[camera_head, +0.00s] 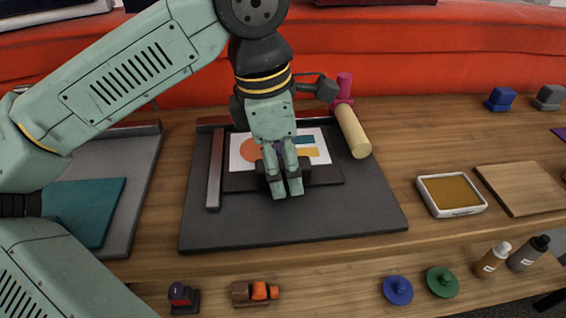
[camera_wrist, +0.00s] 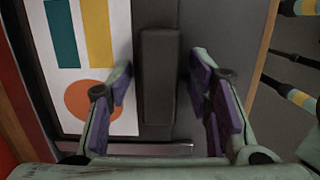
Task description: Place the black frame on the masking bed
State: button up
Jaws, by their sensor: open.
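The black frame, a dark flat piece with a raised bar (camera_head: 322,172), lies on the dark grey board (camera_head: 340,218), which looks like the masking bed. A white sheet with coloured shapes (camera_head: 242,150) lies directly behind the bar. My gripper (camera_head: 286,190) is open above the bar and hides its middle. In the wrist view the bar (camera_wrist: 158,85) runs between the two spread fingers of my gripper (camera_wrist: 162,92), with a gap on each side. I cannot tell how far the fingertips reach down beside it.
A metal straightedge (camera_head: 215,170) lies along the board's left side. A pale roller with a pink end (camera_head: 352,130) rests at its back right. A second board with a teal sheet (camera_head: 95,205) is left. A yellow ink tray (camera_head: 450,190) and a wooden block (camera_head: 522,188) are right.

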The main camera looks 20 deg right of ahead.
notch_tip(320, 180, up, 12)
jog(key=a, duration=0.1)
jog(key=shift+w+a, duration=0.25)
jog(key=shift+a, duration=0.1)
